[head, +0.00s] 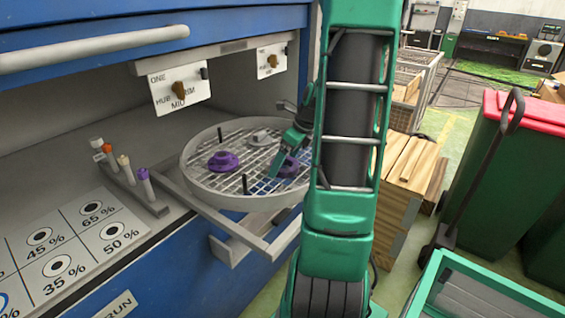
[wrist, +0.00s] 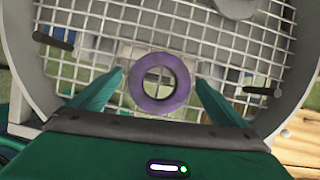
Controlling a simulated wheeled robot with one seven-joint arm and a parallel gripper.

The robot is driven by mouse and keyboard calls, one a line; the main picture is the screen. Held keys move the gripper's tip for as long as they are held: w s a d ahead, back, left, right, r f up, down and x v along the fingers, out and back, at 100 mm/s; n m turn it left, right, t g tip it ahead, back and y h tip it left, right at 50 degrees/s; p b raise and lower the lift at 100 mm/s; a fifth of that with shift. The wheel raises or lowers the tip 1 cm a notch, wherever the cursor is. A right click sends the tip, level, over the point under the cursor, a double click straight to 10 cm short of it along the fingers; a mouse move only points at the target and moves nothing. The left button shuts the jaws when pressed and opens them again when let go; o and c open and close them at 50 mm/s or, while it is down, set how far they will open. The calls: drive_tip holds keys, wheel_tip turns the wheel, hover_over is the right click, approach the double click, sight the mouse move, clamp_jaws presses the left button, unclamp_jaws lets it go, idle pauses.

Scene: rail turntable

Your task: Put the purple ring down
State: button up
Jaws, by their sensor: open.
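A purple ring (wrist: 160,101) lies on the wire mesh of the round turntable, between my gripper's two fingers, with a visible gap on each side. Mesh shows through its hole. In the head view the ring (head: 289,168) is partly hidden by my gripper. My gripper (wrist: 159,78) is open and low over the right part of the turntable; it also shows in the head view (head: 283,163). The turntable (head: 245,203) has a grey rim. Another purple piece (head: 223,161) with a raised centre stands on its left part.
A grey piece (head: 261,137) and dark upright pegs (head: 246,184) stand on the turntable. A rail (head: 225,215) runs in front of it. A rack of coloured-top tubes (head: 145,195) is at left. Dial panels (head: 179,88) hang behind. A green bin (head: 505,160) is at right.

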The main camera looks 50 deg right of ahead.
drive_tip(key=a+v, duration=0.1)
drive_tip(key=v, duration=1)
drive_tip(key=s+a+f+n+g, duration=0.1)
drive_tip(key=s+a+n+g, duration=0.1)
drive_tip(key=s+a+n, duration=0.5)
drive_tip(key=s+a+f+n+g, duration=0.1)
drive_tip(key=s+a+n+g, duration=0.1)
drive_tip(key=s+a+n, duration=0.6)
drive_tip(key=shift+s+a+f+n+g+h, duration=0.3)
drive_tip(key=shift+a+n, duration=2.5)
drive_tip(key=shift+n, duration=3.6)
